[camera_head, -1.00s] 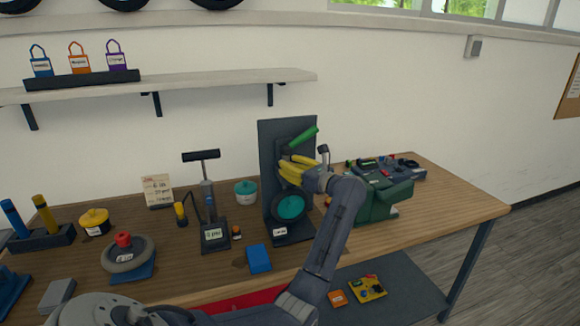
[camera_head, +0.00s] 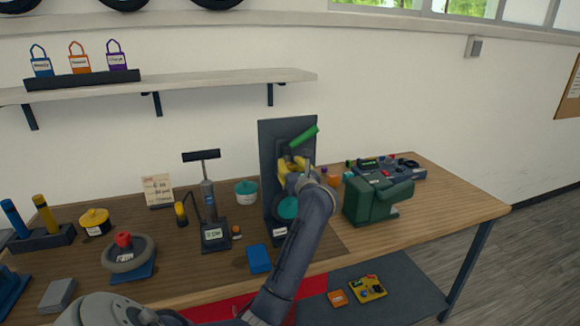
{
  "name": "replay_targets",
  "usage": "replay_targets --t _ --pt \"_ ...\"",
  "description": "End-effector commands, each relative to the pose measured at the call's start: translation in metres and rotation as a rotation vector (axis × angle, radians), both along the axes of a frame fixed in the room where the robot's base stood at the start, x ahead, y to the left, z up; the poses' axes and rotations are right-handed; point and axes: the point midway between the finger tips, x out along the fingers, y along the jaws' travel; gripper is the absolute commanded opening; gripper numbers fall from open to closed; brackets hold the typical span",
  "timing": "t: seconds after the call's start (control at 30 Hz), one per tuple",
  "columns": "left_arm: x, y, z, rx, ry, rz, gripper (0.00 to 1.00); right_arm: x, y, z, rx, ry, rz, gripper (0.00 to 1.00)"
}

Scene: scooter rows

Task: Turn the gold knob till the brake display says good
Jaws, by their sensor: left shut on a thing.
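The brake stand is a dark upright panel (camera_head: 268,150) on the bench, with a green lever (camera_head: 304,138) at its top and a teal-hubbed wheel (camera_head: 288,208) low down. Its small white display (camera_head: 280,232) is at the foot, too small to read. My right gripper is out of view.
A pump (camera_head: 210,205) stands to the left. A blue block (camera_head: 258,258) lies in front. The bench's right end (camera_head: 455,205) is clear.

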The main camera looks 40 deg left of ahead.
Motion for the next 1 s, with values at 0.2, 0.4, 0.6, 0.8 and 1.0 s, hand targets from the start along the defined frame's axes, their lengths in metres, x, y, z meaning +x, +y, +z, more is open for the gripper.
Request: replay_targets --t 0.2,0.4,0.6,0.8,1.0 --pt "-0.0003 0.0001 0.0 0.001 0.0 -0.067 0.01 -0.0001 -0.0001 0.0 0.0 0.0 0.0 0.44" --pt "0.0002 -0.0005 -0.0001 0.0 -0.001 -0.089 0.01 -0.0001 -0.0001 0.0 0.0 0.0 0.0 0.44" --pt "0.0004 -0.0006 -0.0002 -0.001 0.0 -0.092 0.01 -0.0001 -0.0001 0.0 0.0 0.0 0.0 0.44" --pt "0.0003 -0.0004 -0.0004 -0.001 0.0 -0.091 0.01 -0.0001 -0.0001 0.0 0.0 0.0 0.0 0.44" --pt "0.0002 -0.0002 -0.0003 -0.001 0.0 -0.09 0.53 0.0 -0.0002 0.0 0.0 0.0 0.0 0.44"
